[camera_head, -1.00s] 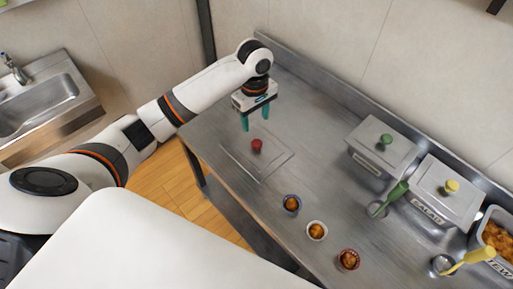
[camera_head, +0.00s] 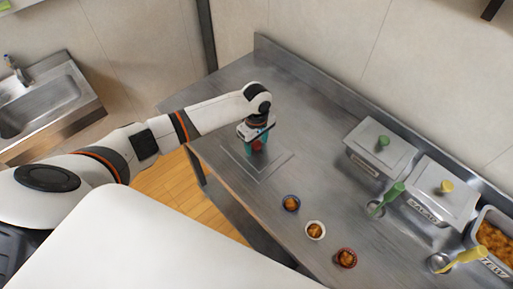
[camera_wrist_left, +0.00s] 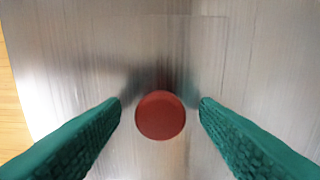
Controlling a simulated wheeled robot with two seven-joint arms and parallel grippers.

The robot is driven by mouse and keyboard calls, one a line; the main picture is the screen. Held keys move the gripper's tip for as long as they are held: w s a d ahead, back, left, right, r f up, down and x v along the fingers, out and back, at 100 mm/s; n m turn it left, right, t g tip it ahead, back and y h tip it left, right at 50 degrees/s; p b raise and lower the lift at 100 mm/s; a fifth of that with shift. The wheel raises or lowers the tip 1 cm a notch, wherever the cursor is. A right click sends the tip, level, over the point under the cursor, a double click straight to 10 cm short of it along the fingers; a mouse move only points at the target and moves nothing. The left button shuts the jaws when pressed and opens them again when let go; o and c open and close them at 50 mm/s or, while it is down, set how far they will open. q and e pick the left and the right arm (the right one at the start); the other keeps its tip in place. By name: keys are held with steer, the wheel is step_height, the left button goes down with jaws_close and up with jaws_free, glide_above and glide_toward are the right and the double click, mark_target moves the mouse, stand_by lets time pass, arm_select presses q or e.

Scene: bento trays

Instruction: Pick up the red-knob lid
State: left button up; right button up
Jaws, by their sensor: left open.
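The red-knob lid (camera_head: 275,165) is a flat grey metal plate lying on the steel counter at the left. Its red knob (camera_head: 258,145) is partly hidden by my left gripper in the head view. In the left wrist view the red knob (camera_wrist_left: 160,115) sits between the two green fingers, with a gap on each side. My left gripper (camera_head: 254,150) is open and points down over the knob. It also shows in the left wrist view (camera_wrist_left: 160,106). My right gripper is not in view.
Three small bowls of food stand near the front edge: blue (camera_head: 291,204), white (camera_head: 315,230) and red (camera_head: 346,258). Lidded containers with a green knob (camera_head: 383,141) and a yellow knob (camera_head: 447,186) stand along the wall. Green (camera_head: 392,193) and yellow (camera_head: 468,258) ladles lie before them.

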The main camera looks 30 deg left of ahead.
arm_select(q)
steer(key=shift+f, duration=0.1)
steer(key=shift+c, duration=0.3)
steer(key=c, duration=1.1)
